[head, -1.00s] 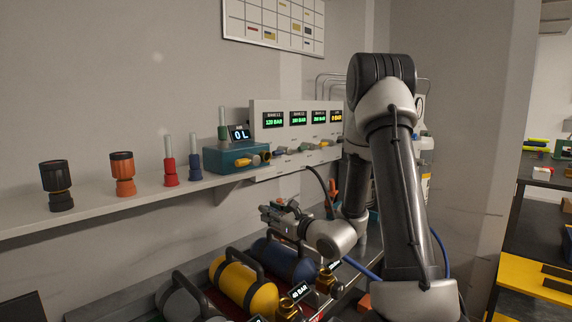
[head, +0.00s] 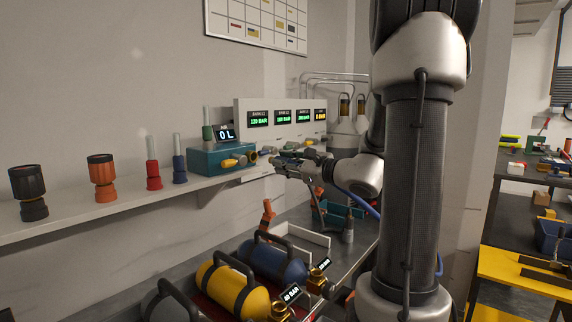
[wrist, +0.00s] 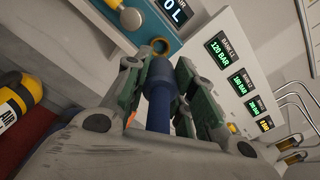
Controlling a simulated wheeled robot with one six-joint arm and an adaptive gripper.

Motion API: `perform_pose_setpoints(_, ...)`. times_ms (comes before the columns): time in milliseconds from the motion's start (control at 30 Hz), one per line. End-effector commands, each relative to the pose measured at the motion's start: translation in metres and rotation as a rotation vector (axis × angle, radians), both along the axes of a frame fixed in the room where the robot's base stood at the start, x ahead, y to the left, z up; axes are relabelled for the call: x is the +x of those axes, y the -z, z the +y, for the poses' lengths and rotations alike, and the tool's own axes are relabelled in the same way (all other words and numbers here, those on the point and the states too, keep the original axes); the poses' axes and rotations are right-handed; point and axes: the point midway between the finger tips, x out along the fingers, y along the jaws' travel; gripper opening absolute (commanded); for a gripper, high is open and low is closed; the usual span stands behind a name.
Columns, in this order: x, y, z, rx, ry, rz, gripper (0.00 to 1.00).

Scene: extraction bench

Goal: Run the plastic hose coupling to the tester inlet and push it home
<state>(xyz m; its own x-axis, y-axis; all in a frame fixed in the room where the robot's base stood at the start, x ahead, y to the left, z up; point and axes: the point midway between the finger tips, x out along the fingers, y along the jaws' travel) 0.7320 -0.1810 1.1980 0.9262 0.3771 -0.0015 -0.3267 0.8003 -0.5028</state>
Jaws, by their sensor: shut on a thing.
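A dark round end (wrist: 162,46) lies beyond the coupling, close to the teal face. I cannot tell whether coupling and inlet touch; the contact is hidden.
A panel with bank readouts (head: 287,117) stands right behind the gripper. Black, orange, red and blue fittings (head: 104,178) stand along the shelf to the left. Yellow (head: 233,290) and blue cylinders (head: 277,263) lie on the bench below, near a white tray (head: 303,240).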

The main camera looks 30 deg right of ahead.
Motion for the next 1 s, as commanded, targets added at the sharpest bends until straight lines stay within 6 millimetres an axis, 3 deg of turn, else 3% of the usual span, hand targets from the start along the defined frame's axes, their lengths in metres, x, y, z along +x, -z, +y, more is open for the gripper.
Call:
perform_pose_setpoints(500, 0.043, 0.001, 0.018, 0.001, -0.002, 0.001, 0.0)
perform_pose_setpoints(1000, 0.051, 0.0, 0.021, 0.001, -0.001, 0.0, 0.0)
